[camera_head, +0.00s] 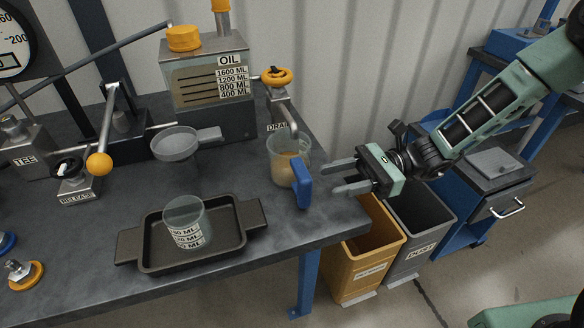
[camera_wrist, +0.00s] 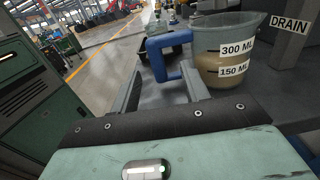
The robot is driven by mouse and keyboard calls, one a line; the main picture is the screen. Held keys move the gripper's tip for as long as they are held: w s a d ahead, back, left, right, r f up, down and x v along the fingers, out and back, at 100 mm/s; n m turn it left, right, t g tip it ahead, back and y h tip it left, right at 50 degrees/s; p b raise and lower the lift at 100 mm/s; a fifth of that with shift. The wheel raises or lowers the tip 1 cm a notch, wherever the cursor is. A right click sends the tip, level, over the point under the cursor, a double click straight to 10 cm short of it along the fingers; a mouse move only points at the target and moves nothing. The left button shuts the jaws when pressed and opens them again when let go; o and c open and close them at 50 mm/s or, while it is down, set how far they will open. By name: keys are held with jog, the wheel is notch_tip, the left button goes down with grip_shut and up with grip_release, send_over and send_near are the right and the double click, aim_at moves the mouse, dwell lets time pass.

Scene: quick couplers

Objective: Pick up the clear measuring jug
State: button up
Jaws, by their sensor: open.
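A clear measuring jug (camera_head: 278,163) with a blue handle (camera_head: 302,184) and tan liquid inside stands upright on the bench below the drain spout. In the wrist view, the jug (camera_wrist: 225,50) shows 300 ML and 150 ML labels. Its blue handle (camera_wrist: 161,60) appears ahead of the gap between my fingertips. My gripper (camera_head: 335,177) is open and empty, just right of the handle, with its fingers pointing left toward it. A gap shows between fingertips and handle. A second clear container (camera_head: 186,215) with ML labels stands in a dark tray (camera_head: 152,262); no handle shows on it.
An oil tank (camera_head: 212,108) with a yellow-handled drain valve (camera_head: 277,78) stands behind the jug. A grey funnel or strainer (camera_head: 175,143) is to its left. Yellow (camera_head: 366,262) and grey bins (camera_head: 419,233) stand below the bench's right edge. Bench between tray and jug is clear.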

aim_at(298, 193)
jog(key=x, duration=0.4)
jog(key=shift+s+p+x, duration=0.15)
jog(key=shift+p+x, duration=0.1)
jog(key=shift+x, duration=1.05)
jog(key=shift+s+p+x, duration=0.15)
jog(key=shift+p+x, duration=0.1)
jog(key=shift+x, duration=1.05)
jog(key=shift+f, duration=0.1)
grip_shut()
